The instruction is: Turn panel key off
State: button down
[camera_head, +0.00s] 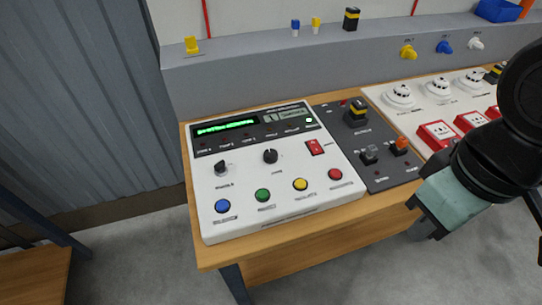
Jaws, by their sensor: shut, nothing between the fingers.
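The white control panel (240,205) lies on the wooden table with a lit green display (226,127). Two dark rotary controls stand on its face: one at the left (222,168) and one near the middle (270,156). Their labels are too small to read, so I cannot tell for sure which is the key or how it is set. My gripper (418,232) is at the right, beyond the panel's right edge and apart from both controls. It is shut and empty, its fingertips small and partly hidden by its pale green body.
Blue, green, yellow and red buttons (301,185) line the panel's front, with a red rocker switch (316,147) above. A dark grey module (378,180) stands right of it. Further right is a white board (437,99) with detectors and red call points. A grey ledge (270,75) runs behind.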

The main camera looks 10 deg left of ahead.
aim_at(219, 168)
jog(key=u, duration=1.25)
jog(key=i+j+z, duration=0.2)
jog(key=i+j, duration=0.1)
jog(key=j, duration=0.05)
